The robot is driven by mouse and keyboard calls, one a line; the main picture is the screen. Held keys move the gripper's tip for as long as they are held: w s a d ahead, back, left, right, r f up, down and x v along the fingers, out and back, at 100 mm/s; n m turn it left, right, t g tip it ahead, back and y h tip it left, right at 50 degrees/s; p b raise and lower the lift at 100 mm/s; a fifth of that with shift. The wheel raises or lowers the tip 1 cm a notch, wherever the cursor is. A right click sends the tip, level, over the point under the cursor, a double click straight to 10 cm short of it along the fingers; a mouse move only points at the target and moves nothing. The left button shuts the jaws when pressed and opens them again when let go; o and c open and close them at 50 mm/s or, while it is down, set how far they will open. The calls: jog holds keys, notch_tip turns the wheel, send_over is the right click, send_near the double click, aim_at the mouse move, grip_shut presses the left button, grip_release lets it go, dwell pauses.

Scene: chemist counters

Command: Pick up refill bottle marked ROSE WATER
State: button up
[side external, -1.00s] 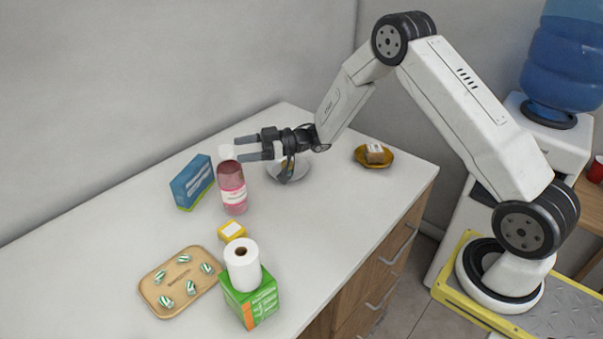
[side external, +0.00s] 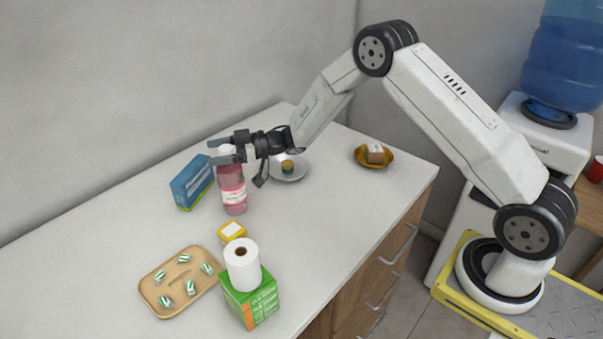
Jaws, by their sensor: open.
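A pink bottle with a white cap and a pale label (side external: 233,192) stands upright on the white counter; the label's words are too small to read. My gripper (side external: 218,152) is open at the height of the bottle's top. Its two dark fingers point left, and the cap shows between them in this view. I cannot tell whether the fingers touch the bottle. The gripper partly hides the cap and neck.
A blue box (side external: 191,183) stands close left of the bottle. Behind are a white plate (side external: 300,171) and an amber dish (side external: 388,160).

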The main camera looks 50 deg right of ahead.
dwell(0.4)
grip_shut()
jog(key=shift+r, duration=0.1)
dwell(1.2)
